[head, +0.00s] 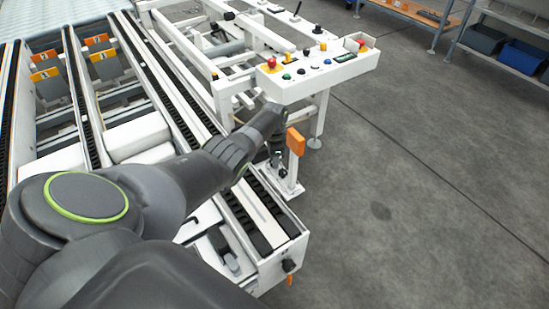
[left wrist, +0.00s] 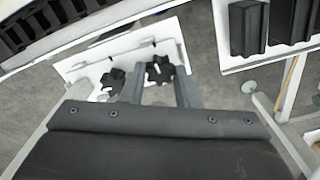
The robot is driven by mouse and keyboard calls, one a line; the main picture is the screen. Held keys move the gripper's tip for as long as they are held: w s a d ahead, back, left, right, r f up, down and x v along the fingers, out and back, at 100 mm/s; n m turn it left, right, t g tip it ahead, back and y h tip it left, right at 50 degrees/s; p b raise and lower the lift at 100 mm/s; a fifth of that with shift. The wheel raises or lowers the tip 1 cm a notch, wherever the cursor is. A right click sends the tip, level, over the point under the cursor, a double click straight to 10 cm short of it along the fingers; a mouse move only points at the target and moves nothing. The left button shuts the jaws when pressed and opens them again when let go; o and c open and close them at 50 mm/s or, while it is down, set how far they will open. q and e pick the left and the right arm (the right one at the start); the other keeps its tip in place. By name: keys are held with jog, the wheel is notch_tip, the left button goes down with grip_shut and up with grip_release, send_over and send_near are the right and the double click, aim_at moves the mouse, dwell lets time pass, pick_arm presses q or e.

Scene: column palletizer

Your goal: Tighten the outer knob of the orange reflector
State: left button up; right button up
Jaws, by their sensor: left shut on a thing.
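The orange reflector (head: 295,141) stands upright on a white bracket at the outer side of the conveyor, below the control panel. My left gripper (head: 277,158) reaches to the bracket just left of the reflector. In the left wrist view, two black star-shaped knobs sit on the white bracket plate (left wrist: 88,64). My left gripper (left wrist: 159,86) is shut on one black knob (left wrist: 159,69), with a finger on each side of it. The other black knob (left wrist: 113,80) is just left of the left finger, outside the grip. The reflector's orange face is not visible in the wrist view. My right gripper is not in view.
The white control panel (head: 318,69) with buttons stands just behind the reflector. The grey floor at right is clear up to the shelves with blue bins (head: 522,57).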

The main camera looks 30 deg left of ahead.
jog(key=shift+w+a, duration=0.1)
pick_arm(q)
jog(key=o, duration=1)
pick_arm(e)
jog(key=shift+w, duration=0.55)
pick_arm(q)
jog(key=shift+r, duration=0.2)
notch_tip(320, 180, up, 4)
jog(key=shift+f+p, duration=0.2)
jog(key=shift+p, duration=0.9)
notch_tip(320, 180, up, 13)
jog(key=shift+r+p, duration=0.15)
jog(key=shift+p, duration=1)
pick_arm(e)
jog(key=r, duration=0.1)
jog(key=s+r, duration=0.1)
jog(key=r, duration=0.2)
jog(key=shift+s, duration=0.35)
